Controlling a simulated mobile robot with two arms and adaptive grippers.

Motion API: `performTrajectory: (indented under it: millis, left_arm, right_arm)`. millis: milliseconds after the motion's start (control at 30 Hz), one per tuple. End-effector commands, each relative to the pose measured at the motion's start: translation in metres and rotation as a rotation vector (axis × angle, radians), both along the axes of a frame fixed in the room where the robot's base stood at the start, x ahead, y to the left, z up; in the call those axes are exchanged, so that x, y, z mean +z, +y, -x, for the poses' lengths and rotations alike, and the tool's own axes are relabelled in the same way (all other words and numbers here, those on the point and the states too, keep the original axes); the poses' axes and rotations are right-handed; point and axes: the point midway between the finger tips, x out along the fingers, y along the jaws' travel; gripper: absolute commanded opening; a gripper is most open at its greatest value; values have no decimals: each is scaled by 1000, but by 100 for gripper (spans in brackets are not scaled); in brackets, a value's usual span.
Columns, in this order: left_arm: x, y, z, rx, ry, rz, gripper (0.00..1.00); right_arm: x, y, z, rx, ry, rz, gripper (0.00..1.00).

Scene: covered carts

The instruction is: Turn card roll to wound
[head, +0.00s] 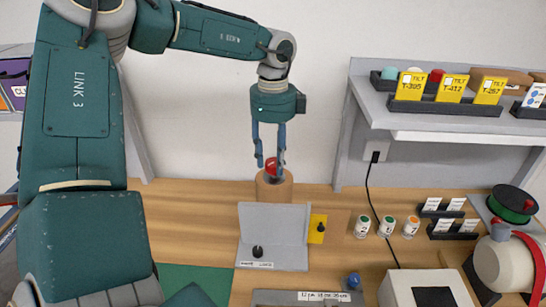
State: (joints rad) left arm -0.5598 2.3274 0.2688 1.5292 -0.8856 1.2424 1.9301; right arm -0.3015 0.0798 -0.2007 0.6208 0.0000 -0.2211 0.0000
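A tan, cardboard-coloured cylinder (274,190) stands upright at the back of the wooden bench, behind a grey panel fixture. It looks like the card roll. A red piece (271,164) sits at its top. My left gripper (270,167) points straight down over it, its two blue fingers apart with the red piece between them. Whether the fingers press on the red piece is unclear. The grey fixture (275,220) carries a black knob (257,252) and a small label strip (255,265) too small to read. My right gripper is out of view.
A yellow tag (317,228) is beside the fixture. Several small lidded jars (387,226) stand to the right. A grey shelf (455,122) holds yellow cards. A black cable (371,195) hangs to the bench. A cream cylinder with a red band (503,263) lies far right.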

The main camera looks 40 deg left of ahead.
Motion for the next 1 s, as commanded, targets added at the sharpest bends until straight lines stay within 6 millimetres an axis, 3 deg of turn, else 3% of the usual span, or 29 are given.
performTrajectory:
  millis: [1000]
  left_arm:
    - [2,5,-4,-69,-12,-12,11]
  right_arm:
    - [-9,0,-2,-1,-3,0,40]
